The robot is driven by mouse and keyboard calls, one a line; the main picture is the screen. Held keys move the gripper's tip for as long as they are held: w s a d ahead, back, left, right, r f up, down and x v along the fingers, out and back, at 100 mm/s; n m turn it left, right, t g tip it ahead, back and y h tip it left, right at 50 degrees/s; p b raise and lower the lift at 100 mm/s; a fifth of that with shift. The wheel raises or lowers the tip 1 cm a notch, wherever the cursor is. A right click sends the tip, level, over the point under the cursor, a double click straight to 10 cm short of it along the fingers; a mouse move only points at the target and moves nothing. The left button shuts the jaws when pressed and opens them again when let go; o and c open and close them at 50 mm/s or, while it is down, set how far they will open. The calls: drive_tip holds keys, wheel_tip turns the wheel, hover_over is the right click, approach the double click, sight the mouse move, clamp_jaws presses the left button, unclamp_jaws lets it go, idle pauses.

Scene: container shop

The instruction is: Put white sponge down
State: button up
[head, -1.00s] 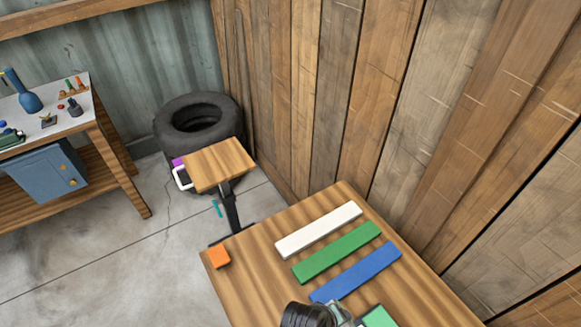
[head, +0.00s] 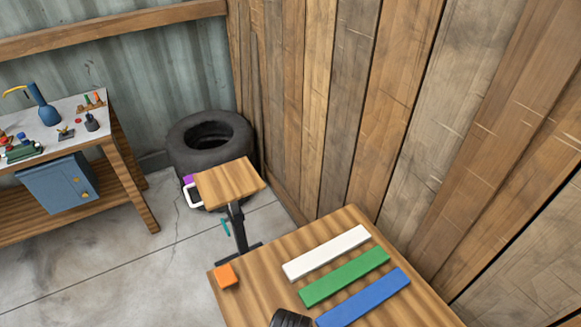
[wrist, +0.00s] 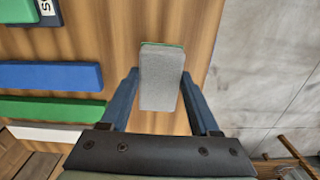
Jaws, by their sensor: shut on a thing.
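The white sponge (wrist: 160,85) is a pale grey-white block with a thin green layer at its far edge. It shows in the wrist view between the two dark blue fingers of my gripper (wrist: 160,76), which is shut on it. The sponge is over the wooden table top (wrist: 125,35); whether it touches the wood I cannot tell. In the head view the sponge and fingertips are out of frame, below the wooden table (head: 250,300).
White (head: 327,252), green (head: 344,277) and blue (head: 363,298) bars lie side by side on the table. An orange block (head: 226,276) is at its left corner. A small wooden stand (head: 229,183), a tyre (head: 210,145) and a workbench (head: 125,175) stand beyond.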

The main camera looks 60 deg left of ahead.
drive_tip(key=shift+o, duration=0.2)
wheel_tip(320, 180, down, 6)
drive_tip(key=shift+r, duration=0.1)
drive_tip(key=shift+s+d+f, duration=0.1)
drive_tip(key=shift+s+f, duration=0.05)
drive_tip(key=shift+f, duration=0.05)
drive_tip(key=shift+c, duration=0.8)
drive_tip(key=o, duration=1.2)
drive_tip(key=shift+o, duration=1.2)
drive_tip(key=shift+w, duration=0.2)
